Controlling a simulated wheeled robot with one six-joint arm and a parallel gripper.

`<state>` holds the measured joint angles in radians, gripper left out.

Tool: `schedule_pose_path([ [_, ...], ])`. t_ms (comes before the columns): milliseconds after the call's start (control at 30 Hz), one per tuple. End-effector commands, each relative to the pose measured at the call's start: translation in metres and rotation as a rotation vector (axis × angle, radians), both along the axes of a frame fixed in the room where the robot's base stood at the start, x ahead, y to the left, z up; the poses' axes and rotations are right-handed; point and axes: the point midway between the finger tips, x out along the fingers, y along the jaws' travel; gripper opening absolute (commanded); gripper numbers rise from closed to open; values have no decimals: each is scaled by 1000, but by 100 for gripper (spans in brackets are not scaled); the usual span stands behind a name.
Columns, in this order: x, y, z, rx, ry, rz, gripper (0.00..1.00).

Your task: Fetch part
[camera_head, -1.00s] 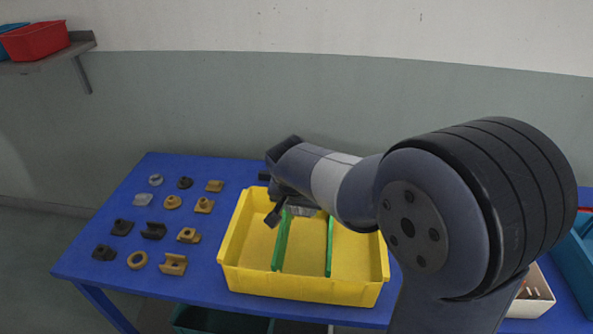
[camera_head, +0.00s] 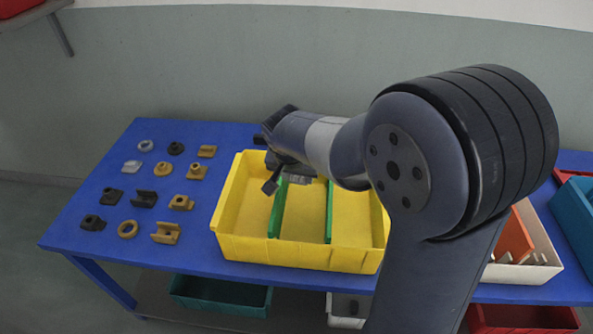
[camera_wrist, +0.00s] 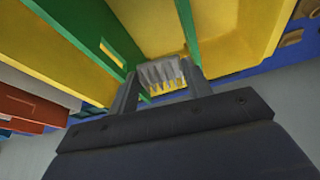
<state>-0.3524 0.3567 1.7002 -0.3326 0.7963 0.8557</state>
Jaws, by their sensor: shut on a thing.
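My gripper (camera_wrist: 157,82) is shut on a pale grey part (camera_wrist: 162,73) with a toothed or ribbed edge, seen between its two fingers in the wrist view. In the head view my gripper (camera_head: 294,183) is at the back of the yellow bin (camera_head: 300,252), near its rim, and the grey part (camera_head: 299,179) shows as a small patch below the wrist. Two green dividers (camera_head: 329,212) split the bin into three compartments. The visible compartment floors look bare. I cannot tell whether the part touches the bin. My arm hides the bin's back right.
Several loose rings, blocks and channel pieces (camera_head: 165,233) stand in rows on the blue table (camera_head: 110,172), left of the bin. A white bin (camera_head: 530,272) with an orange divider and a teal bin (camera_head: 577,215) are at right. More bins sit below the table.

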Motion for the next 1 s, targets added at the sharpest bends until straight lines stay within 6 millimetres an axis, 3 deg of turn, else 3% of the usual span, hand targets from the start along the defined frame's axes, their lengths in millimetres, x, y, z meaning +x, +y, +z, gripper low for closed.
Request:
schedule_pose_path([
  [267, 0, 0, -3, 0, -1, 0, 24],
  [300, 0, 0, -3, 0, -1, 0, 48],
  [600, 0, 0, -3, 0, 0, 1, 72],
  [867, 0, 0, -2, -1, -1, 1, 72],
  [1000, -5, 2, 10, 1, -4, 2, 72],
])
